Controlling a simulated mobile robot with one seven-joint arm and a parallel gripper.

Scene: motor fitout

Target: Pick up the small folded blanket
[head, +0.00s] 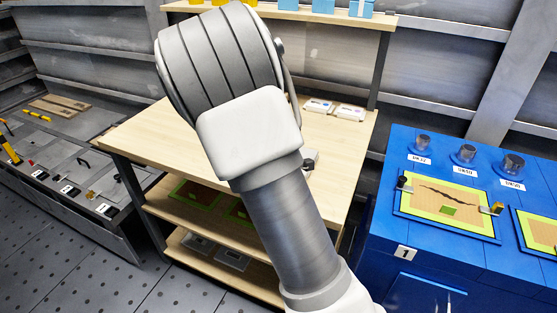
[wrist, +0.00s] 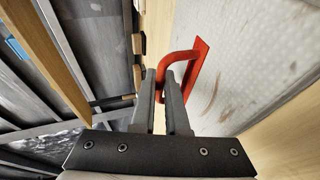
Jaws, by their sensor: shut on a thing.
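No folded blanket can be made out in either view. In the wrist view my gripper (wrist: 164,80) is shut on a red handle (wrist: 184,56), a bent bar with its base on a pale, speckled grey panel. The fingertips meet the bar at its near left end. In the head view my arm covers the middle of the picture and hides my gripper and the handle.
A wooden workbench (head: 141,140) with lower shelves stands behind my arm, with small white boxes (head: 348,112) at its back right. A blue cabinet (head: 395,228) with test panels is at the right. A grey bench (head: 60,145) with tools is at the left.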

